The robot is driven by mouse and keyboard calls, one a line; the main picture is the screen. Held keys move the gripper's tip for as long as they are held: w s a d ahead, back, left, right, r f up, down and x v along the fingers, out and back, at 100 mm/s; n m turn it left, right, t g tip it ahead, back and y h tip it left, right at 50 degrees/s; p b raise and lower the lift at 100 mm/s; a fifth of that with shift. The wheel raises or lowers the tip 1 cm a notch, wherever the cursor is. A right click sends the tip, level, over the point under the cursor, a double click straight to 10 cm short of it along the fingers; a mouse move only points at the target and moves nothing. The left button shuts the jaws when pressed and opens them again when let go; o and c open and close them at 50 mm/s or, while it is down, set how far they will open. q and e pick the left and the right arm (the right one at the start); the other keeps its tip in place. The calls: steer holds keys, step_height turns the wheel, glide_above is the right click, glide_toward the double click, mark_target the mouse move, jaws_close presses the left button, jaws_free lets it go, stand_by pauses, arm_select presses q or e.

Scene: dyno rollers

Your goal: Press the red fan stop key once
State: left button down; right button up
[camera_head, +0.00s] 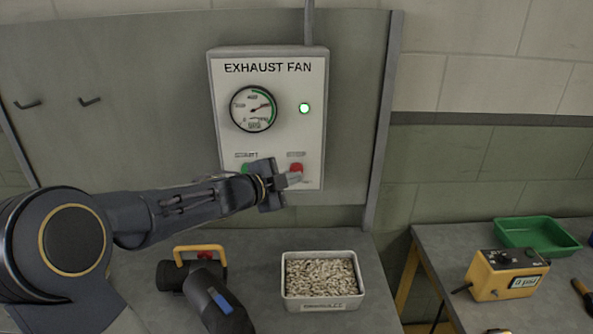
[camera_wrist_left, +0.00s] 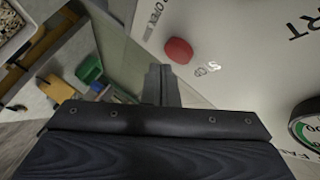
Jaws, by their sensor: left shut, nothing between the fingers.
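The red fan stop key (camera_head: 296,167) is on the lower right of the white exhaust fan panel (camera_head: 225,110). It also shows in the left wrist view (camera_wrist_left: 178,50) as a round red button. My left gripper (camera_head: 293,179) is shut and empty, its fingertips at the lower edge of the key in the head view. In the left wrist view the fingers (camera_wrist_left: 161,83) end just beside the key; I cannot tell whether they touch it.
The panel has a dial gauge (camera_head: 253,109) and a lit green lamp (camera_head: 304,108). Below are a metal tray of pale pellets (camera_head: 358,296) and a dark item with a yellow handle (camera_head: 198,249). A yellow box (camera_head: 488,284) and green tray (camera_head: 512,237) stand on the right bench.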

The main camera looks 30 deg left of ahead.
arm_select(q)
steer(key=shift+w, duration=0.1)
steer(key=shift+w+a, duration=0.25)
steer(key=shift+w, duration=0.05)
steer(key=shift+w+a+p, duration=0.2)
steer(key=shift+w+p, duration=0.1)
steer(key=shift+p, duration=0.2)
stand_by(0.6)
steer(key=shift+s+d, duration=0.1)
steer(key=shift+s, duration=0.05)
steer(key=shift+s+d, duration=0.35)
steer(key=shift+s, duration=0.2)
steer(key=shift+s+d+b, duration=0.1)
steer(key=shift+s+d, duration=0.35)
steer(key=shift+s, duration=0.25)
steer(key=shift+s+d+b, duration=0.15)
steer(key=shift+s+d, duration=0.3)
steer(key=shift+s, duration=0.25)
steer(key=shift+s+d+b, duration=0.1)
steer(key=shift+s+d, duration=0.35)
steer(key=shift+s, duration=0.25)
